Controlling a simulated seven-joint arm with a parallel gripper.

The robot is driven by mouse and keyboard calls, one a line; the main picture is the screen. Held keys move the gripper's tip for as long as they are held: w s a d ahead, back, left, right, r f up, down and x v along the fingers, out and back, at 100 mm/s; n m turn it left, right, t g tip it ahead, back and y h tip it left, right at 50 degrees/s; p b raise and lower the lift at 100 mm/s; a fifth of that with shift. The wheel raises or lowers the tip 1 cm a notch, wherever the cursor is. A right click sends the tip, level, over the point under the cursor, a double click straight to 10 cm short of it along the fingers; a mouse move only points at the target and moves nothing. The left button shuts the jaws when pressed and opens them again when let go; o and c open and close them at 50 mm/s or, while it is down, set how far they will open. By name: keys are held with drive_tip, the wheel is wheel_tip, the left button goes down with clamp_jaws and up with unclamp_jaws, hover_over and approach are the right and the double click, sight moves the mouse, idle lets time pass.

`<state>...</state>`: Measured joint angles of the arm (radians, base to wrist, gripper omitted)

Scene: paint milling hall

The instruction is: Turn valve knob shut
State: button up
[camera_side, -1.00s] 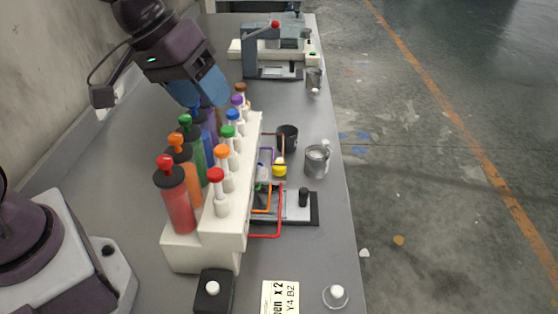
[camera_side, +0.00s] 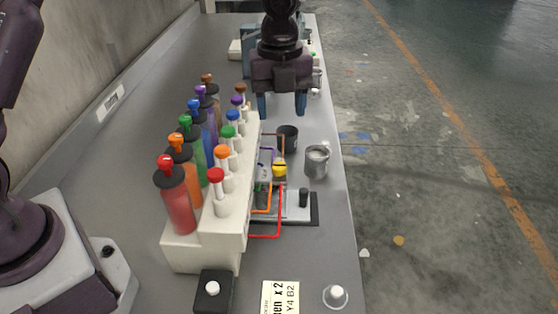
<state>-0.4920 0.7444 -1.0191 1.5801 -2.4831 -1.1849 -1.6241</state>
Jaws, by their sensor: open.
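My gripper (camera_side: 282,106) points down with its two blue fingers apart and nothing seen between them. It is above the table, beyond the dark cup. A white dispenser block (camera_side: 190,250) holds several coloured bottles with matching capped plungers. On its right side are coloured wire loops and a yellow round knob (camera_side: 280,167) with a dark band. The yellow knob is nearer the camera than my gripper and apart from it. A black upright knob (camera_side: 304,197) stands on a small plate beside the block. I cannot tell for sure which of these is the valve knob.
A dark cup (camera_side: 288,138) and a metal can (camera_side: 316,160) stand right of the block. A black box with a white button (camera_side: 212,288), a label card (camera_side: 280,298) and a clear-based white button (camera_side: 336,295) are at the front. The table's right edge is close by.

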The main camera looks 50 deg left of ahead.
sight(279, 165)
drive_tip(key=shift+n, duration=0.3)
wheel_tip(279, 165, down, 13)
drive_tip(key=shift+a, duration=0.1)
drive_tip(key=shift+c, duration=0.3)
drive_tip(key=c, duration=0.9)
